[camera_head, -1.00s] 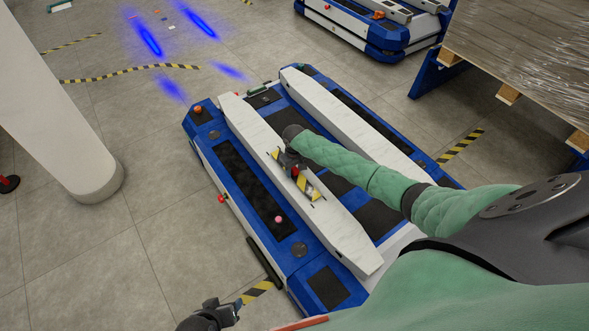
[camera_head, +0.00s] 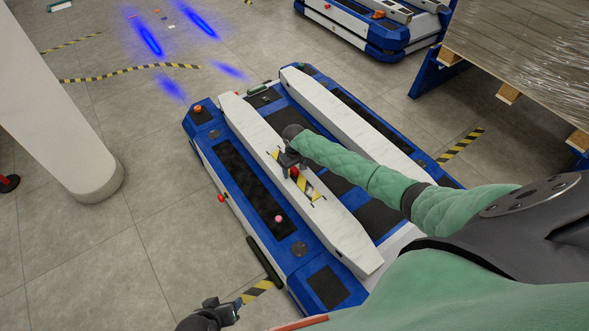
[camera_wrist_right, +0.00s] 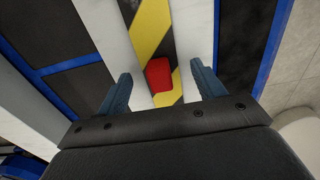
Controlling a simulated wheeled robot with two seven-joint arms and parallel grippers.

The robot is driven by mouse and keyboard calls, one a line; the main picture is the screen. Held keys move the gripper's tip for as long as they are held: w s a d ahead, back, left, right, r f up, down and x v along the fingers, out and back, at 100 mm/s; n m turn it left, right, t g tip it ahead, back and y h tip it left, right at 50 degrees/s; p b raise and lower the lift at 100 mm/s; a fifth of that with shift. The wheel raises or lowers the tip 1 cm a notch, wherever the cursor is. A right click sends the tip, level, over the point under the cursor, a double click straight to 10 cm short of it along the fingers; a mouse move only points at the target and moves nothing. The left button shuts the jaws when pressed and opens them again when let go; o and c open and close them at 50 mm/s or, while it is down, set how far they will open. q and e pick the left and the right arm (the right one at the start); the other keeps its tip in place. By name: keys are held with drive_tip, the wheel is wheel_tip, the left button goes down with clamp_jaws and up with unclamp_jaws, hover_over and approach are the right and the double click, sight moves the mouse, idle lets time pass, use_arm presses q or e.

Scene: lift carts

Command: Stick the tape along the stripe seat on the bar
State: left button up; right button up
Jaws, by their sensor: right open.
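The bar (camera_head: 340,236) is the long white beam on the left side of the blue and white cart. A yellow and black striped tape (camera_wrist_right: 150,22) lies along the middle of its top, with a red block (camera_wrist_right: 159,75) on it. The tape also shows in the head view (camera_head: 309,188), partly hidden by my right gripper. My right gripper (camera_wrist_right: 160,82) is open above the bar, one finger on each side of the red block, with gaps visible. I cannot tell whether the tape is stuck down. My left gripper (camera_head: 222,308) is low at the bottom edge, away from the bar; its jaws are unclear.
A second white beam (camera_head: 350,125) lies parallel on the cart's right (camera_head: 318,292). A white pillar (camera_head: 60,110) stands left. Another cart (camera_head: 350,30) is at the back. A wrapped pallet load (camera_head: 530,50) stands at the right.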

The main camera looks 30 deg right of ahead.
sight(294, 169)
wheel_tip(294, 169, up, 6)
drive_tip(key=shift+r, duration=0.85)
